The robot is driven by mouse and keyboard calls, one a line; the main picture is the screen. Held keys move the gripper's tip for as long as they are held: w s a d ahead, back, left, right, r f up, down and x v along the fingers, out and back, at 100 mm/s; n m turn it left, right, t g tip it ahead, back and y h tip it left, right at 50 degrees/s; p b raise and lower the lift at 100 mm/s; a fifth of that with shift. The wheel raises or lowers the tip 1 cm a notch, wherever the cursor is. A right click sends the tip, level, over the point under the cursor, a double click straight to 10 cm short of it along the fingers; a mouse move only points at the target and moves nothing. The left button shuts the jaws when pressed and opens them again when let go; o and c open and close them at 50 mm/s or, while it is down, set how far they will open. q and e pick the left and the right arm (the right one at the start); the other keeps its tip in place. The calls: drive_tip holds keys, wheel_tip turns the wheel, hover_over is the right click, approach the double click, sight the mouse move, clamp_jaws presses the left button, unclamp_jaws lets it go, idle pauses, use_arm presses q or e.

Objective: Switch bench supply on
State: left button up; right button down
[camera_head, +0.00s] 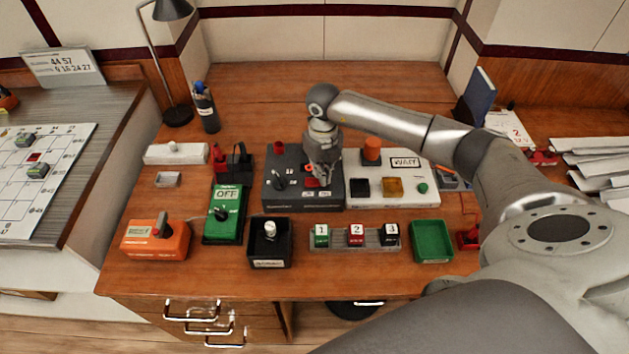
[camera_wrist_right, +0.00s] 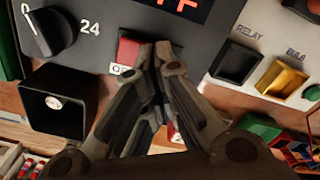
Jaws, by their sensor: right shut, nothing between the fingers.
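The bench supply appears to be the dark grey box (camera_head: 284,160) in the middle of the bench, with a black knob (camera_head: 279,181) on its left. In the right wrist view, the grey panel (camera_wrist_right: 100,12) has a knob marked 24 (camera_wrist_right: 48,33), part of an orange-lit display (camera_wrist_right: 186,5) and a red rocker switch (camera_wrist_right: 129,48). A partly hidden label (camera_wrist_right: 120,70) below the rocker starts with O. My right gripper (camera_head: 323,178) is shut and empty over the box's right half. Its fingertips (camera_wrist_right: 160,48) are just right of the rocker; contact is unclear. My left gripper is out of view.
A white box (camera_head: 420,195) with an orange knob (camera_head: 372,150) stands close on the right. A green OFF box (camera_head: 224,225), a black open box (camera_head: 270,262) and a rack of numbered blocks (camera_head: 356,247) crowd the left and front.

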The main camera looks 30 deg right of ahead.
drive_tip(key=shift+f, duration=0.35)
drive_tip(key=shift+r+p, duration=2.2)
drive_tip(key=shift+r, duration=1.4)
drive_tip(key=shift+f, duration=0.1)
